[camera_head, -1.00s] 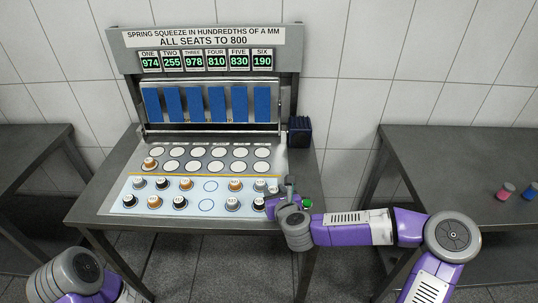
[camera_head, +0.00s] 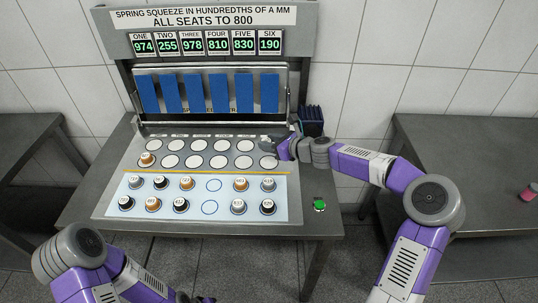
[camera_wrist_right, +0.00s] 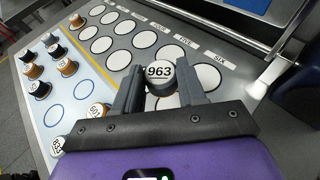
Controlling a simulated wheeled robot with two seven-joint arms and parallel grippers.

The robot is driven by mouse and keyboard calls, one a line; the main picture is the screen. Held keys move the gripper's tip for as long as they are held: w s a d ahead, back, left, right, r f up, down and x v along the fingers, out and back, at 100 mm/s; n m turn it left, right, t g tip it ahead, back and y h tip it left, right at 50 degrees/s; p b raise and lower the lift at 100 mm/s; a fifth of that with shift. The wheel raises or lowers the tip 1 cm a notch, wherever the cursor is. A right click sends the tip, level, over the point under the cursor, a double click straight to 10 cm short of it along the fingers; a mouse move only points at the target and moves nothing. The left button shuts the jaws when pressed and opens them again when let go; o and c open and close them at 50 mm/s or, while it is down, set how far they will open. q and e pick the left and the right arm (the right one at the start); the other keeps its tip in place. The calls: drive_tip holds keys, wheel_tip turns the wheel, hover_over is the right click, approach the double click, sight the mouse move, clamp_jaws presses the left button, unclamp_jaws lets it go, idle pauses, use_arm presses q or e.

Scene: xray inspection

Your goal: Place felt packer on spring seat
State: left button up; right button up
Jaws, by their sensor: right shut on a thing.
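My right gripper (camera_head: 272,146) is shut on a felt packer with a white top marked 963 (camera_wrist_right: 159,73). In the right wrist view, the fingers stand on either side of it. They are over the SIX end of the white round spring seats (camera_head: 245,145). Whether the packer touches a seat cannot be told. Another packer (camera_head: 147,159) sits on the front seat at the left end. Several packers stand in two rows on the pale tray area (camera_head: 225,195), which has two empty blue-ringed spots.
A hinged frame with blue pads (camera_head: 210,93) stands behind the seats, below the number displays (camera_head: 205,43). A green button (camera_head: 320,205) is at the table's right front. Side tables stand left and right.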

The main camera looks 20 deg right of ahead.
sight(272, 164)
drive_tip(key=shift+n+g+y, duration=0.4)
drive_tip(key=shift+n+y, duration=0.2)
drive_tip(key=shift+y, duration=0.2)
drive_tip(key=f+b, duration=0.1)
drive_tip(key=f, duration=0.1)
drive_tip(key=f+b, duration=0.2)
drive_tip(key=f, duration=0.1)
drive_tip(key=d+f+b, duration=0.1)
drive_tip(key=f, duration=0.2)
drive_tip(key=shift+w, duration=0.1)
drive_tip(key=shift+r, duration=0.1)
drive_tip(key=o, duration=0.6)
drive_tip(key=shift+f, duration=0.25)
drive_tip(key=shift+c, duration=0.2)
drive_tip(key=o, duration=0.5)
drive_tip(key=shift+c, duration=0.2)
drive_tip(key=shift+r, duration=0.1)
